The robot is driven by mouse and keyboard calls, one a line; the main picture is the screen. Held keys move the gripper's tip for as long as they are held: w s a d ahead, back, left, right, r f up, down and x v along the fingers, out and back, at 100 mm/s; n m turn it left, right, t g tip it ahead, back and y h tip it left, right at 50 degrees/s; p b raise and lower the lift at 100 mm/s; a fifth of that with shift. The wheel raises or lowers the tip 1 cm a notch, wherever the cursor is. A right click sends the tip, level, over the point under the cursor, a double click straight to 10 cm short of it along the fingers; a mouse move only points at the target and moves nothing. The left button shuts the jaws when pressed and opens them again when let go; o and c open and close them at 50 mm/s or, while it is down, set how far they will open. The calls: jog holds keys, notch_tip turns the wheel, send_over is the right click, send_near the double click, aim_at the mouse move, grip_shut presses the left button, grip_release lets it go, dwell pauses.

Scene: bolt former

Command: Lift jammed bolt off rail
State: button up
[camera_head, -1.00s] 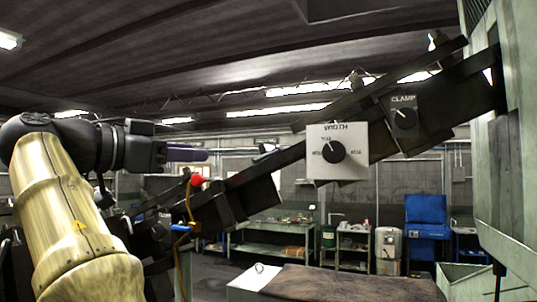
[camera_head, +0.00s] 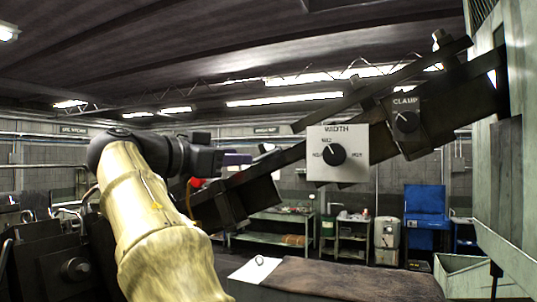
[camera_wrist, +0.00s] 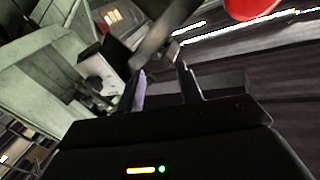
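The dark sloping rail (camera_head: 445,98) climbs from lower left to the machine at upper right in the head view. I cannot pick out the jammed bolt for certain in either view. My gripper (camera_head: 240,158) is beside the rail's lower part, left of the WIDTH panel (camera_head: 350,174). In the wrist view my gripper (camera_wrist: 162,76) has two fingers apart with a gap between them, and nothing clearly held. A grey bar (camera_wrist: 158,38) lies just beyond the fingertips; I cannot tell whether it is part of the rail.
A red ball knob (camera_head: 196,182) sits close to my gripper and shows in the wrist view (camera_wrist: 248,6). A CLAMP dial (camera_head: 406,120) is higher on the rail. A brown-covered table (camera_head: 350,280) stands below. The pale machine housing (camera_head: 515,190) bounds the right.

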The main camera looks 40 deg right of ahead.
aim_at(267, 155)
jog(key=d+p, duration=0.1)
jog(key=d, duration=0.1)
jog(key=d+p, duration=0.2)
jog(key=d, duration=0.1)
jog(key=shift+s+d+f+p, duration=0.1)
jog(key=shift+s+f+p, duration=0.1)
jog(key=shift+p, duration=0.1)
grip_shut()
